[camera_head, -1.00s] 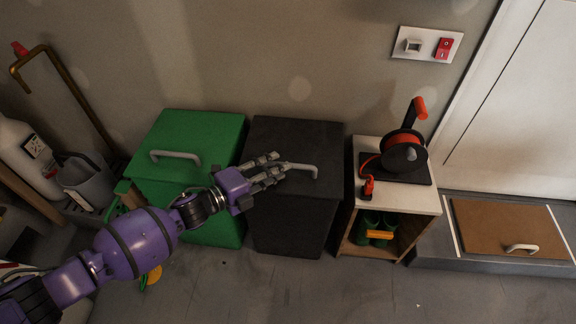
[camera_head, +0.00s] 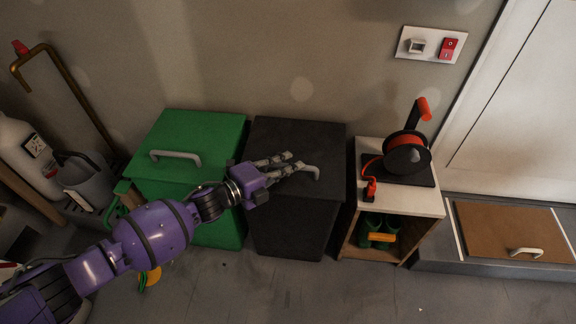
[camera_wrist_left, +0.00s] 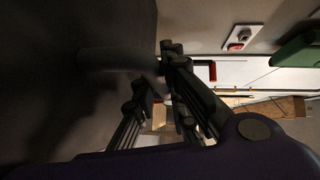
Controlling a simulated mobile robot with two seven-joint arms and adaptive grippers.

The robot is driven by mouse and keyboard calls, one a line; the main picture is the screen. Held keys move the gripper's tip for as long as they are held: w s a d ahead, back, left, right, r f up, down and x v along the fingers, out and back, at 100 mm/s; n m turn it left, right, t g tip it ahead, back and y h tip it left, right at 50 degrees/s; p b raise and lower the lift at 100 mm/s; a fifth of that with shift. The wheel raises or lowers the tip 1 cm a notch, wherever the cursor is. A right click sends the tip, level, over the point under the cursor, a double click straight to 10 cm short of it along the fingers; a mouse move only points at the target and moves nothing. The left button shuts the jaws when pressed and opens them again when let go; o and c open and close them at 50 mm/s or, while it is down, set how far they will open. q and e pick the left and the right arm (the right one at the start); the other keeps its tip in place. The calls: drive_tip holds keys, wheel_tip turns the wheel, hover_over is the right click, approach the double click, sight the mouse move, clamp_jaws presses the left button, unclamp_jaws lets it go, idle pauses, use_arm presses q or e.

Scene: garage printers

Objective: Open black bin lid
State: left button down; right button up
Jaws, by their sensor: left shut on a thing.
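The black bin (camera_head: 290,225) stands against the wall with its lid (camera_head: 297,137) down. A grey bar handle (camera_head: 314,171) is on the lid near its front. My left gripper (camera_head: 292,163) reaches in from the left over the lid, and its fingers are shut on the handle, covering most of it. In the left wrist view the handle (camera_wrist_left: 110,60) runs as a dark curved bar up to the gripper's fingertips (camera_wrist_left: 160,75). The exact contact is dark there. My right gripper is not in view.
A green bin (camera_head: 192,140) with its own handle stands close on the left. A small cabinet (camera_head: 405,200) with an orange and black cable reel (camera_head: 405,153) stands close on the right. Open floor (camera_head: 330,295) lies in front.

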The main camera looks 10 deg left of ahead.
use_arm(q)
drive_tip(key=shift+r, duration=0.1)
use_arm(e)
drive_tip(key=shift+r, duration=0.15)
use_arm(q)
drive_tip(key=shift+r+p, duration=0.2)
drive_tip(key=shift+p, duration=0.2)
drive_tip(key=w+r+n+g+y+p, duration=0.2)
drive_tip(key=w+r+p, duration=0.5)
drive_tip(key=r+p, duration=0.5)
drive_tip(key=shift+w+r+n+g+p, duration=0.3)
drive_tip(key=shift+n+g+p, duration=0.5)
drive_tip(key=shift+g+p, duration=0.8)
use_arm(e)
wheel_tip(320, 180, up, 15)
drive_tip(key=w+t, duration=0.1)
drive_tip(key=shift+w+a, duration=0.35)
use_arm(q)
drive_tip(key=shift+s+r, duration=0.1)
drive_tip(key=c, duration=1.8)
unclamp_jaws()
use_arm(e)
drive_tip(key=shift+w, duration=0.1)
use_arm(q)
drive_tip(key=shift+o, duration=0.2)
